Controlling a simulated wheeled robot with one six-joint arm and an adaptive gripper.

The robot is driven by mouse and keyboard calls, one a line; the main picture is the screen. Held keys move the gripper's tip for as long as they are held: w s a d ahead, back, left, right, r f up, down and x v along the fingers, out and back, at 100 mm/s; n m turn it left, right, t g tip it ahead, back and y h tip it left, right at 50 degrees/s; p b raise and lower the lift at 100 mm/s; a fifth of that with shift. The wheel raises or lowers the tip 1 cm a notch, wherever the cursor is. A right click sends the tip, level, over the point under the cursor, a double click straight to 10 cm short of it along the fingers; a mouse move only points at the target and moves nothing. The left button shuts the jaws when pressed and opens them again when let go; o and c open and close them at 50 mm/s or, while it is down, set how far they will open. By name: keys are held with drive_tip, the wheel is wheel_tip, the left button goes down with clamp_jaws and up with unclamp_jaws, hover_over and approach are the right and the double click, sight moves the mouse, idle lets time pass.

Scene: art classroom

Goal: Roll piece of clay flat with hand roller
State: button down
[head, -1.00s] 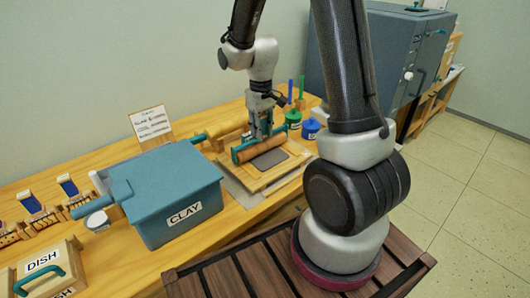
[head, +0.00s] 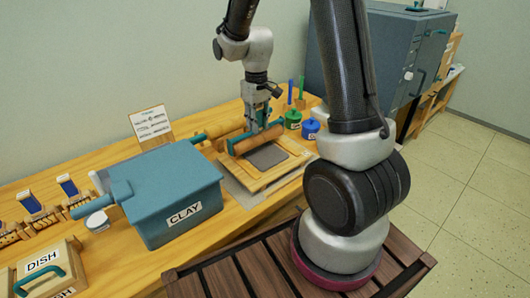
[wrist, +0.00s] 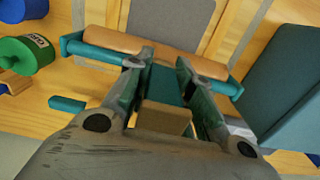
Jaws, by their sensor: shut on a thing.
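The hand roller has a wooden cylinder (head: 256,139) in a teal frame and sits at the far side of a wooden board (head: 284,174). The grey piece of clay (head: 268,157) lies on the board as a thin, flat slab, just on the near side of the roller. My gripper (head: 262,124) is above the roller, shut on its teal frame. In the wrist view, the fingers (wrist: 166,72) close around the teal handle, with the roller cylinder (wrist: 155,43) beyond them. The grey slab (wrist: 172,14) shows past the cylinder there. I cannot tell whether the cylinder touches the clay.
A blue bin labelled CLAY (head: 172,190) stands left of the board. A green jar (head: 293,119) and a blue jar (head: 311,129) stand close to its right. A large blue-grey cabinet (head: 375,60) is behind them. A box labelled DISH (head: 48,266) is at far left.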

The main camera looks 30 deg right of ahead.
sight(256, 106)
drive_tip(key=shift+r, duration=3.1)
drive_tip(key=shift+w+a, duration=0.1)
